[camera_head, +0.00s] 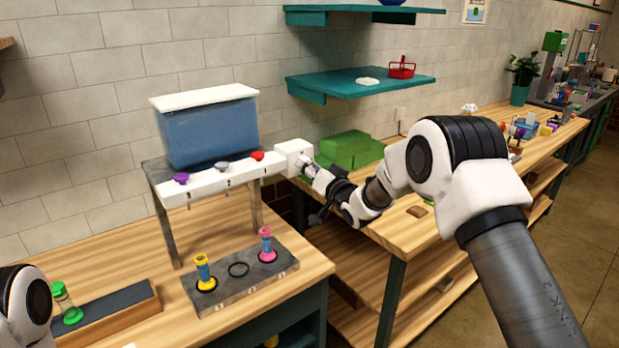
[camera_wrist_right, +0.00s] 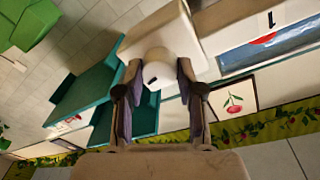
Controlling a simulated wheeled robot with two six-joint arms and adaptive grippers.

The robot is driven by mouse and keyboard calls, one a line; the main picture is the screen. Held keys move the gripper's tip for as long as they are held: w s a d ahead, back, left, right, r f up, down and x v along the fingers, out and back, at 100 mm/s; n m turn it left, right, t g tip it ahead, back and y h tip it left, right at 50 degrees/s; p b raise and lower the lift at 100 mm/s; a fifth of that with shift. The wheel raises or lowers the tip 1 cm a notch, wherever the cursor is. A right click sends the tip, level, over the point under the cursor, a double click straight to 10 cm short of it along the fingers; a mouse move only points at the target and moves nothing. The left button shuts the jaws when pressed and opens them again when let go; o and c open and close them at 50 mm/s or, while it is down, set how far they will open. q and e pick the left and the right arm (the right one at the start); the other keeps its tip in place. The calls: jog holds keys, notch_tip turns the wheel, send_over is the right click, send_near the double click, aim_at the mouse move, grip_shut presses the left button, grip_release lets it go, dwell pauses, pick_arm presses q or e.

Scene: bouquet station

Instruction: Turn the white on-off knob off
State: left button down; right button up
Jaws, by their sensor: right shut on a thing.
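The white on-off knob shows in the right wrist view (camera_wrist_right: 158,68) as a short round knob on the face of a white box (camera_wrist_right: 200,50). In the head view this white box (camera_head: 291,153) sits at the right end of the dispenser's white rail (camera_head: 222,184). My right gripper (camera_head: 312,172) reaches it from the right. In the right wrist view its two fingers (camera_wrist_right: 158,84) stand on either side of the knob, shut on it. A small dark mark shows on the knob's face; its exact setting is hard to tell. My left gripper is out of view.
A blue tank (camera_head: 210,130) stands above the rail with purple, grey and red knobs. Below is a grey holder (camera_head: 240,288) with yellow and pink vials. A green-capped vial (camera_head: 66,303) stands at left. Green blocks (camera_head: 350,148) lie behind my right gripper. A teal shelf (camera_head: 345,86) hangs above.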

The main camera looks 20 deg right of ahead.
jog(key=shift+f+n+y+b, duration=0.1)
jog(key=shift+n+y+b, duration=0.45)
jog(key=shift+n+b, duration=3.45)
jog(key=shift+f+n+y+b, duration=0.1)
jog(key=shift+n+y+b, duration=0.45)
jog(key=shift+n+b, duration=3.45)
jog(key=o, duration=1.1)
jog(key=shift+o, duration=0.2)
jog(key=v, duration=1.2)
jog(key=shift+f, duration=0.15)
